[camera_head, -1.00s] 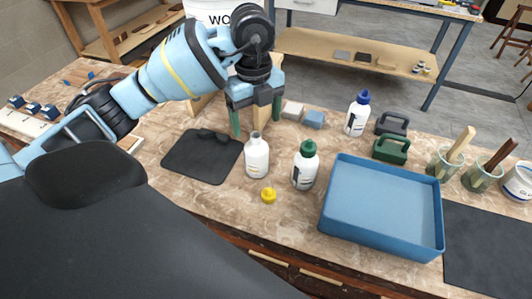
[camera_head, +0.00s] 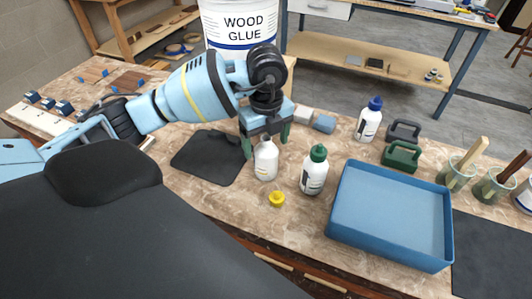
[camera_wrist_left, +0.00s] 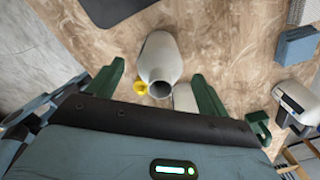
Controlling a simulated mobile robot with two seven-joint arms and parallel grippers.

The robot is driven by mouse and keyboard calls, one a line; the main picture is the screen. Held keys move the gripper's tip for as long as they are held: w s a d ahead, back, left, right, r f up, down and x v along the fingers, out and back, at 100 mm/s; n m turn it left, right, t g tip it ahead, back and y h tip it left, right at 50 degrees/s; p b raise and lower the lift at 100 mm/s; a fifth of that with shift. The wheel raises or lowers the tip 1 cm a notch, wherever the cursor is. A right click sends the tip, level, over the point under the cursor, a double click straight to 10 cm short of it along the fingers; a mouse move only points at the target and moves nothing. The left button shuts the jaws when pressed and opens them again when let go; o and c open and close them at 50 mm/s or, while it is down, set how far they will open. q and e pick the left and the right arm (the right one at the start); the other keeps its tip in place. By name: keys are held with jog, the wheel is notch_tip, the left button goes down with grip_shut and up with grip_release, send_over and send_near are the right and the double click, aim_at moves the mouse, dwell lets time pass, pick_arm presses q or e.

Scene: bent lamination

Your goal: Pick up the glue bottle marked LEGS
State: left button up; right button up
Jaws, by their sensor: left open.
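A white glue bottle (camera_head: 265,163) without a cap stands upright on the bench; its open mouth faces the left wrist view (camera_wrist_left: 160,72). My left gripper (camera_head: 266,141) is open just behind and above it in the head view. In the left wrist view the green fingers (camera_wrist_left: 157,88) stand on either side of the bottle mouth, apart from it. A green-capped white bottle (camera_head: 313,175) stands to its right, and a blue-capped one (camera_head: 368,122) farther back. A yellow cap (camera_head: 277,199) lies in front. I cannot read LEGS on any label. My right gripper is not in view.
A blue tray (camera_head: 388,262) lies right of the bottles. Two handled blocks, green (camera_head: 401,157) and dark grey (camera_head: 403,131), stand behind it. A black mat (camera_head: 208,160) lies left, small blocks (camera_head: 324,123) behind, and a WOOD GLUE bucket (camera_head: 242,24) at the back.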

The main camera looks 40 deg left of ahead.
pick_arm(q)
jog(key=shift+f, duration=0.6)
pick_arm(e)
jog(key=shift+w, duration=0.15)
pick_arm(q)
jog(key=c, duration=1.5)
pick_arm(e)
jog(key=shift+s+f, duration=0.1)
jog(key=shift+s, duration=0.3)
pick_arm(q)
jog(key=shift+r, duration=0.1)
jog(key=shift+r, duration=0.5)
notch_tip(320, 180, up, 2)
jog(key=shift+r, duration=0.2)
jog(key=s+d, duration=0.2)
jog(key=s, duration=0.5)
jog(key=s+d+r, duration=0.1)
jog(key=s+d, duration=0.1)
jog(key=s, duration=0.6)
jog(key=shift+s+r, duration=0.2)
jog(key=shift+r, duration=0.05)
